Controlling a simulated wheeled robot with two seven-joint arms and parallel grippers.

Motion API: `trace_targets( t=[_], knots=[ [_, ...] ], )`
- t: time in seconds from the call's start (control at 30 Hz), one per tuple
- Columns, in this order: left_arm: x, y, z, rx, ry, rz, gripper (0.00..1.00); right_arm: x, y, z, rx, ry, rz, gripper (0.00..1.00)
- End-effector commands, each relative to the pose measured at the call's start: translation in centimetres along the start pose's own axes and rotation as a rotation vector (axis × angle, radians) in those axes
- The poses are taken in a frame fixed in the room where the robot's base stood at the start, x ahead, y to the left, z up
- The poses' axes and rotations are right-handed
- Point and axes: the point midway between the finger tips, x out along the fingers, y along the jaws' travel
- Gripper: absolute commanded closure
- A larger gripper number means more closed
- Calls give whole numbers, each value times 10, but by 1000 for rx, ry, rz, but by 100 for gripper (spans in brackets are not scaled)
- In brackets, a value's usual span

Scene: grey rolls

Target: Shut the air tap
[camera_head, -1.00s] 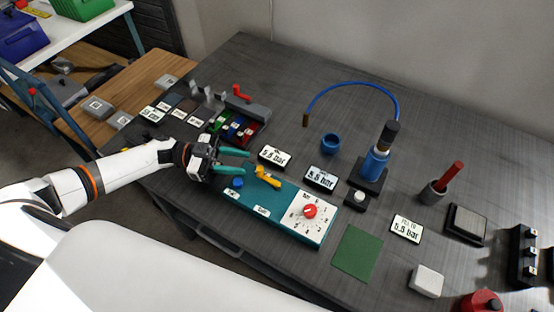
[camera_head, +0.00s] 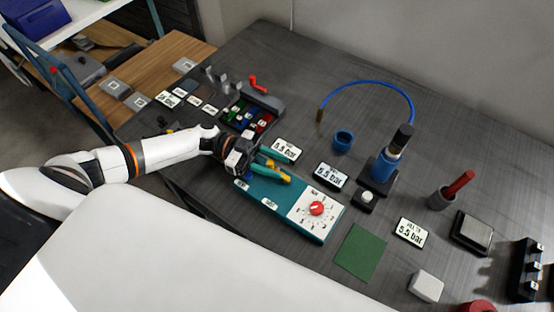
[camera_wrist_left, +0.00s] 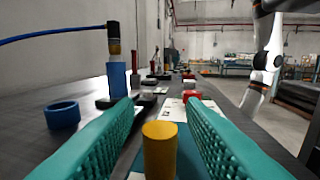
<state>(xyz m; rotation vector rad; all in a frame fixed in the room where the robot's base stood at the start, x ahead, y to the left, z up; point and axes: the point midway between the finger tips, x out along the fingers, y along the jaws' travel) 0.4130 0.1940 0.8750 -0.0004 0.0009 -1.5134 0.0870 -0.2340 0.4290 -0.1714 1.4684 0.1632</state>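The air tap's yellow lever (camera_head: 279,176) stands on the teal panel (camera_head: 262,199), which also has a white dial with a red knob (camera_head: 316,208). My left gripper (camera_head: 285,172) is at the lever, its teal fingers spread on either side. In the left wrist view the yellow handle (camera_wrist_left: 160,150) stands upright between the two open fingers (camera_wrist_left: 160,105), with a visible gap on each side. My right gripper is not in view.
A blue pump with a hose (camera_head: 384,164), a blue ring (camera_head: 343,139) and a green mat (camera_head: 361,250) are to the right. A bin of coloured parts (camera_head: 247,116) is behind my wrist.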

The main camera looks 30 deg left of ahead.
Motion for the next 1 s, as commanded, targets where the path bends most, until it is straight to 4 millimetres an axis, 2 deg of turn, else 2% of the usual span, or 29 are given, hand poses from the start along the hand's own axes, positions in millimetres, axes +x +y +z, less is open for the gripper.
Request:
trace_targets(
  t=[0.13,0.4,0.63,1.0],
  knots=[
    [9,0,0,0,-1,1,63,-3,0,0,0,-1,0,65],
    [9,0,0,0,0,1,63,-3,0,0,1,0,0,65],
    [9,0,0,0,0,1,100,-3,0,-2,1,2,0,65],
    [8,-2,2,-1,0,48,100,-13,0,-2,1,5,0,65]
  ],
)
